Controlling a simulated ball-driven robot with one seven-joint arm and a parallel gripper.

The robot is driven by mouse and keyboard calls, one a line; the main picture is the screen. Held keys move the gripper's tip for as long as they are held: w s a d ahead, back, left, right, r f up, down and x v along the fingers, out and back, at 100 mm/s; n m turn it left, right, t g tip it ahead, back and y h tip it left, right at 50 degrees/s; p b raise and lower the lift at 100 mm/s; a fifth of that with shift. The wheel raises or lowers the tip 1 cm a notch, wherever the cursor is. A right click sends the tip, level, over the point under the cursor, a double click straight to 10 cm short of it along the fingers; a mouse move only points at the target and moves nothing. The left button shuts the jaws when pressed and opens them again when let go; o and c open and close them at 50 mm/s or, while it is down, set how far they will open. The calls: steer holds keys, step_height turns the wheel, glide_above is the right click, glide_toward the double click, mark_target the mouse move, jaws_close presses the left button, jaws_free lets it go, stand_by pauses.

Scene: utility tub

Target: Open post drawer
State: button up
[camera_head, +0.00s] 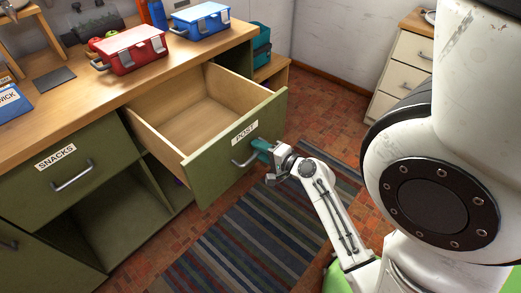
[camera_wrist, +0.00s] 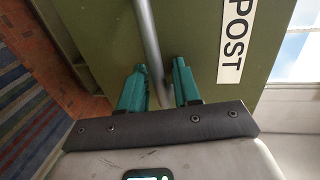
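The olive-green post drawer (camera_head: 222,158) stands pulled well out of the counter in the head view, its wooden inside bare. Its front carries a "POST" label (camera_head: 245,132), which also shows in the wrist view (camera_wrist: 236,38). The grey bar handle (camera_wrist: 149,40) runs between the teal fingers of my gripper (camera_wrist: 161,68). Visible space remains beside the bar, so the fingers look open around it rather than clamped. In the head view my gripper (camera_head: 259,147) is at the drawer front, partly covering the handle's right end.
A red box (camera_head: 130,52) and a blue box (camera_head: 200,20) stand on the wooden counter. A closed snacks drawer (camera_head: 70,165) is at left. A striped rug (camera_head: 235,240) lies on the brick floor. A white drawer unit (camera_head: 405,70) stands at the back right.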

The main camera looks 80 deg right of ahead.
steer(key=b+v, duration=0.1)
steer(key=v, duration=0.9)
steer(key=shift+s+a, duration=0.15)
steer(key=shift+s, duration=0.2)
steer(key=shift+w, duration=0.1)
steer(key=w+a+f+n+g+y+p, duration=0.3)
steer(key=w+a+n+y, duration=0.6)
steer(key=w+a+n, duration=0.3)
steer(key=s+a+r+n+g+h+p, duration=0.1)
steer(key=s+a+n+g+p, duration=0.2)
steer(key=a+n+g, duration=0.6)
steer(key=a+n, duration=0.1)
steer(key=n, duration=0.2)
steer(key=shift+a+r, duration=0.15)
steer(key=shift+r, duration=0.2)
